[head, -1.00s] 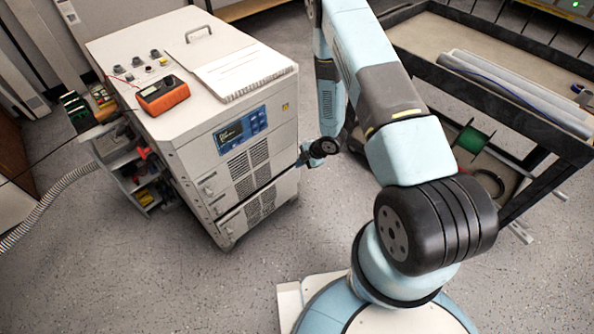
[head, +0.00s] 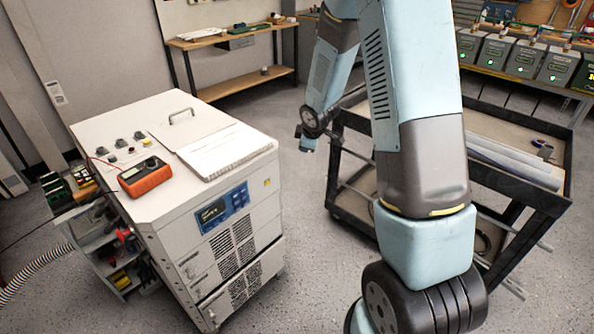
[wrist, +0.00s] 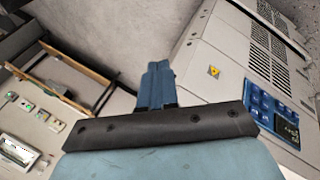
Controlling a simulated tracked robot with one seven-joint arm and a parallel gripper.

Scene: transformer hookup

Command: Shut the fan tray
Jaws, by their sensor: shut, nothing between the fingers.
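The cream cabinet (head: 165,235) stands at left in the head view. The cabinet's front, with vents (wrist: 272,42), a blue panel (wrist: 270,110) and a yellow warning mark (wrist: 213,71), lies at right there.
An orange meter (head: 145,177) and a white binder (head: 222,150) lie on the cabinet top. A black cart (head: 515,190) with grey tubes stands at right behind my arm. A wooden shelf (head: 240,83) is at the back wall. Floor between cabinet and cart is clear.

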